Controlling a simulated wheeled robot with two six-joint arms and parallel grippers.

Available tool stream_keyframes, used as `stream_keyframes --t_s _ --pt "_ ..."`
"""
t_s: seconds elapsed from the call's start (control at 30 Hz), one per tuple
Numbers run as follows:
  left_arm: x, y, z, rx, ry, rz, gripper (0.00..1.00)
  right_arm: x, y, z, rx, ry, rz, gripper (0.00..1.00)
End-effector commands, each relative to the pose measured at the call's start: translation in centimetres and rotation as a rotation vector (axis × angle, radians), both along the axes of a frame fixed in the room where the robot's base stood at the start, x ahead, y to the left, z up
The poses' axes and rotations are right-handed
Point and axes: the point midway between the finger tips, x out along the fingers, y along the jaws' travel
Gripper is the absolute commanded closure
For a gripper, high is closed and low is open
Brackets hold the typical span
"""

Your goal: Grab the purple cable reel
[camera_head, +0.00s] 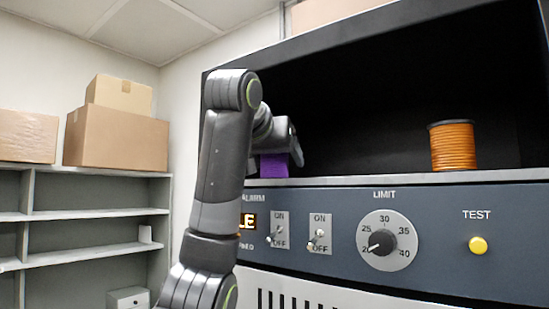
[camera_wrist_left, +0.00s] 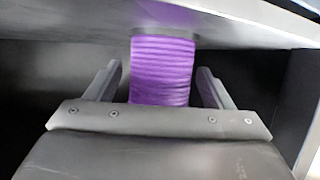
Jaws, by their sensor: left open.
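The purple cable reel (camera_head: 272,166) stands at the left end of the chamber shelf in the head view, partly hidden by my left arm and gripper. In the left wrist view the purple reel (camera_wrist_left: 162,70) lies between the two fingers, with a visible gap on each side. My left gripper (camera_wrist_left: 160,88) is open around it and does not grip it. In the head view the left gripper (camera_head: 290,150) reaches into the chamber at the reel. My right gripper is in neither view.
An orange cable reel (camera_head: 453,146) stands farther right on the chamber shelf (camera_head: 380,180). Below is a control panel (camera_head: 345,238) with switches, a limit dial (camera_head: 387,240) and a yellow test button (camera_head: 478,245). Shelving with cardboard boxes (camera_head: 115,137) is at left. The shelf between the reels is clear.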

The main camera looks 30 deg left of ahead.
Motion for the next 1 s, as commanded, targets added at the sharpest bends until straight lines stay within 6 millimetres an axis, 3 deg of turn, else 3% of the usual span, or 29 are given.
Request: stream_keyframes --t_s 0.13,0.5,1.0 --pt "-0.01 0.01 -0.03 0.0 0.0 0.0 0.28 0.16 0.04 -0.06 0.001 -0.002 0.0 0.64" --pt "-0.02 0.0 0.01 0.0 -0.001 0.0 0.76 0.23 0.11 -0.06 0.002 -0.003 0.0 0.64" --pt "-0.04 -0.03 0.76 -0.002 -0.002 0.001 0.77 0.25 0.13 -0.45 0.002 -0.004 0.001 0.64"
